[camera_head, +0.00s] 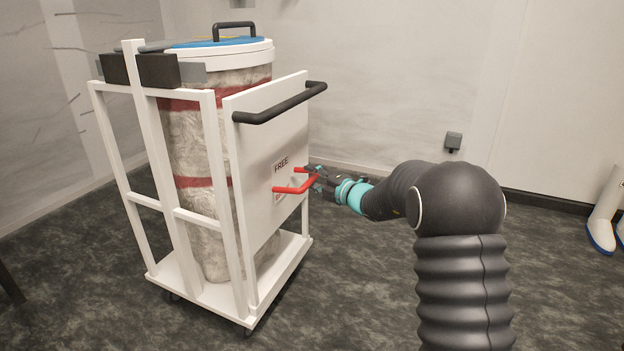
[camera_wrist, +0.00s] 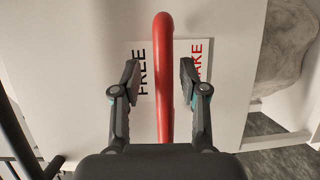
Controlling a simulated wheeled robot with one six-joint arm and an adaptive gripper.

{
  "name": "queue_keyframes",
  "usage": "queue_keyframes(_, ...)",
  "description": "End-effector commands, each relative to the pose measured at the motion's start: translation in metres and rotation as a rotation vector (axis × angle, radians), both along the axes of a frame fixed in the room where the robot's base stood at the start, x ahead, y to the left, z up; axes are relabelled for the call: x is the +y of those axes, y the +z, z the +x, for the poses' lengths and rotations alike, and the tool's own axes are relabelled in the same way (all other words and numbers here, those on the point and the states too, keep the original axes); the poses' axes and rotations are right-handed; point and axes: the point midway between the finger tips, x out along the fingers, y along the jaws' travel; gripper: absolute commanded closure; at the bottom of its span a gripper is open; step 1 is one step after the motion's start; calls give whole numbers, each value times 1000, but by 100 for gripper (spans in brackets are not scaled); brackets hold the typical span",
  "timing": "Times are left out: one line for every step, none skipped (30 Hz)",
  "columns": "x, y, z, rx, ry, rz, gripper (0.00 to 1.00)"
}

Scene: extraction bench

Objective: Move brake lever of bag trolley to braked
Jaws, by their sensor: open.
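The bag trolley (camera_head: 243,155) is a white frame on castors with a flat white panel and a black push handle (camera_head: 280,104). The red brake lever (camera_head: 292,189) sticks out from the panel, below the word FREE. In the wrist view the red lever (camera_wrist: 164,80) runs between the FREE label (camera_wrist: 142,72) and a red label ending in "AKE" (camera_wrist: 201,62). My gripper (camera_head: 315,178) is at the lever. In the wrist view my gripper (camera_wrist: 160,78) is open, with one finger on each side of the lever and a gap visible on both sides.
A tall bag with red bands (camera_head: 195,140) and a blue-topped white lid (camera_head: 222,50) stands in the trolley. White boots (camera_head: 604,215) stand at the far right. A small grey box (camera_head: 453,141) is on the back wall. The floor right of the trolley is clear.

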Motion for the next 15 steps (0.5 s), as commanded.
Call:
queue_keyframes(2, -1, 2, 1, 1, 0, 57)
queue_keyframes(3, -1, 2, 1, 1, -1, 57)
queue_keyframes(4, -1, 3, 0, 1, 0, 57)
queue_keyframes(4, -1, 3, 0, 0, 0, 57)
queue_keyframes(4, 0, 3, 0, 0, 0, 57)
queue_keyframes(4, 0, 3, 0, 0, 0, 57)
queue_keyframes(4, 0, 3, 0, 0, 0, 57)
queue_keyframes(4, 0, 3, 0, 0, 0, 57)
queue_keyframes(4, 0, 3, 0, 0, 0, 57)
queue_keyframes(4, 0, 3, 0, 0, 0, 57)
queue_keyframes(4, 0, 3, 0, 0, 0, 57)
queue_keyframes(4, 0, 3, 0, 0, 0, 67)
queue_keyframes(4, 0, 3, 0, 0, 0, 74)
queue_keyframes(4, 0, 3, 0, 0, 0, 82)
queue_keyframes(4, 0, 3, 0, 0, 0, 92)
